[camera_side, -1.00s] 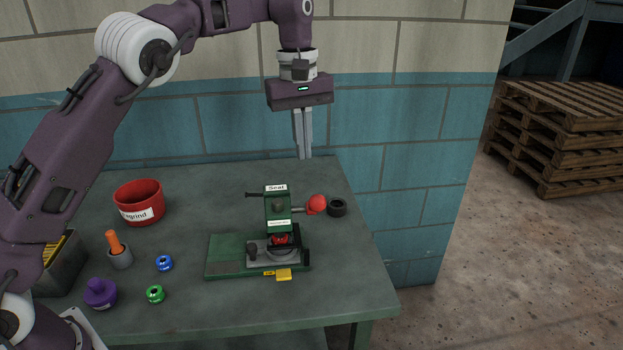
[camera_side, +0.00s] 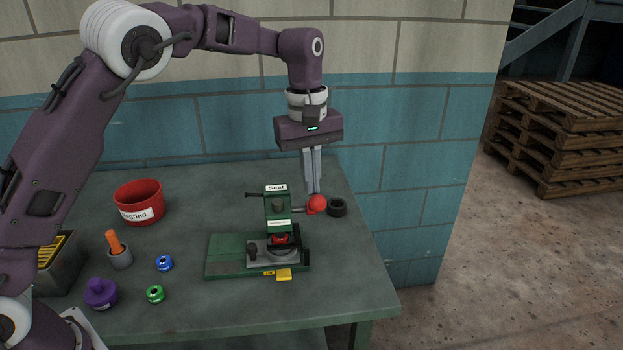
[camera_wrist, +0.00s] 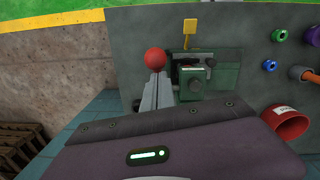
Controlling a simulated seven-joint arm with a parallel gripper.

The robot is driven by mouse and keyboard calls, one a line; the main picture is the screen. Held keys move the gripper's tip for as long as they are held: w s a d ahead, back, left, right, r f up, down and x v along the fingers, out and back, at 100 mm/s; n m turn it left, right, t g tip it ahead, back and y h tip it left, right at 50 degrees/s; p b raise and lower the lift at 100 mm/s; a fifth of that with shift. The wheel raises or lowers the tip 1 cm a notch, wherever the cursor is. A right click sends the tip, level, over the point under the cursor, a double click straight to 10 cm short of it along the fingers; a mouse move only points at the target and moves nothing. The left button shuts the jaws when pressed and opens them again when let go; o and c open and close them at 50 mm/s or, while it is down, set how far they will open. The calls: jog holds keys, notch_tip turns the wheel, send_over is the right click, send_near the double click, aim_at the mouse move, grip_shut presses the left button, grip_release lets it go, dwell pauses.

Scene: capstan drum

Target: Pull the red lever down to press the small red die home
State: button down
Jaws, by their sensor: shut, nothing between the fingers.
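The green press (camera_side: 278,215) stands on the bench with a sign reading "Seat". Its lever ends in a red ball knob (camera_side: 317,204) on the right side. The small red die (camera_side: 280,240) sits under the press head, above the grey fixture (camera_side: 262,254); how deep it sits I cannot tell. My gripper (camera_side: 314,192) is shut and empty, pointing down, with its fingertips just above or behind the red knob. In the wrist view the red knob (camera_wrist: 155,59) shows right beyond the fingertips (camera_wrist: 158,76); whether they touch I cannot tell.
A black ring (camera_side: 337,208) lies right of the knob. A red "Regrind" bin (camera_side: 139,203), an orange-handled tool in a cup (camera_side: 118,252), blue (camera_side: 164,263), green (camera_side: 155,294) and purple (camera_side: 100,293) pieces stand to the left. A yellow tab (camera_side: 284,274) sticks out of the press front.

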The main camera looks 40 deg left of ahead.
aim_at(315, 206)
jog(key=shift+s+d+f+t+y, duration=0.35)
jog(key=shift+s+d+t+y, duration=0.05)
jog(key=shift+s+d, duration=0.15)
jog(key=s+d+f+t+y, duration=0.2)
jog(key=shift+f+y, duration=0.25)
jog(key=shift+y, duration=0.05)
notch_tip(315, 206, down, 6)
jog(key=s+d, duration=0.1)
jog(key=s, duration=0.1)
jog(key=shift+d, duration=0.3)
jog(key=shift+f, duration=0.1)
jog(key=s+v, duration=0.1)
jog(key=v, duration=1.1)
jog(key=shift+s+d+t, duration=0.15)
jog(key=shift+s+t, duration=0.1)
jog(key=shift+t, duration=0.05)
